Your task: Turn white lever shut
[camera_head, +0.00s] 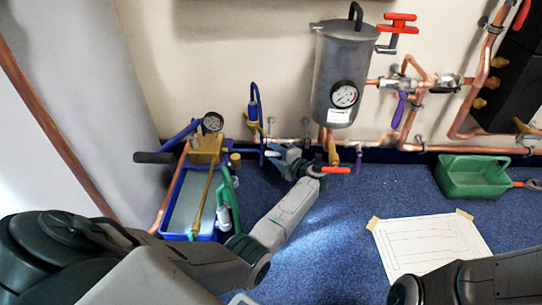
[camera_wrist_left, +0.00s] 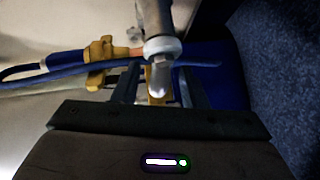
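The white lever (camera_wrist_left: 160,78) shows in the left wrist view as a pale tip below a white collar (camera_wrist_left: 163,47) on a pipe fitting. My left gripper (camera_wrist_left: 160,72) has one dark finger on each side of the lever, with gaps visible between. In the head view my left gripper (camera_head: 288,157) is at the low pipe by the wall, right of the blue tray. A small white piece (camera_head: 272,153) shows beside it there; the rest of the lever is hidden by the gripper. My right gripper is not in view; only part of my right arm shows at lower right.
A grey tank (camera_head: 343,70) with a gauge stands above the pipe. The blue tray (camera_head: 172,190) holds a pump. A green box (camera_head: 470,178) and paper sheet (camera_head: 430,243) lie right.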

